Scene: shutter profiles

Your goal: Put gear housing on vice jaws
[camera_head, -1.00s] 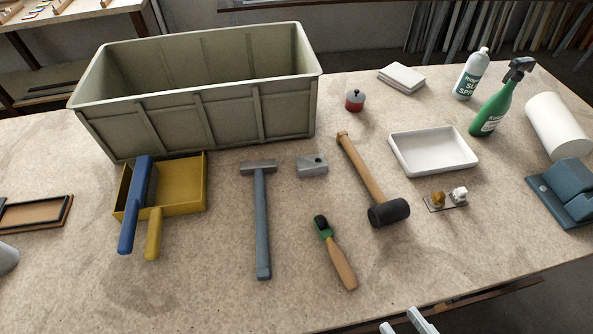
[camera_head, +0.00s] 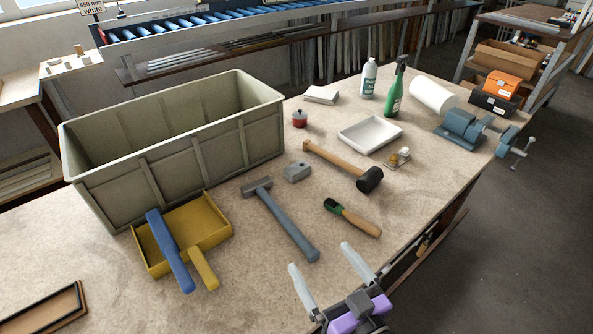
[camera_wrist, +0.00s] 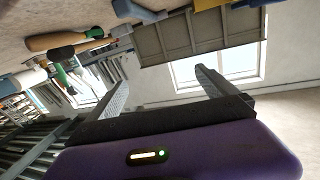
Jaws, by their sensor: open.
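The gear housing looks to be the small grey metal block with a hole (camera_head: 297,171), lying on the bench in the middle of the head view. The blue vice (camera_head: 462,125) stands at the bench's right end, with its jaws and handle side toward the edge. Nothing is seen resting on the jaws. My gripper (camera_head: 320,257) is open and empty at the bench's front edge, on the near side of the housing and well apart from it. It also shows open in the wrist view (camera_wrist: 162,80), tilted, with nothing between the fingers.
A hammer (camera_head: 284,222), a mallet (camera_head: 345,166) and a green-ended, wooden-handled tool (camera_head: 352,217) lie around the housing. A white tray (camera_head: 370,135), a small fitting plate (camera_head: 398,159) and a white roll (camera_head: 432,94) lie toward the vice. A large crate (camera_head: 180,160) stands left.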

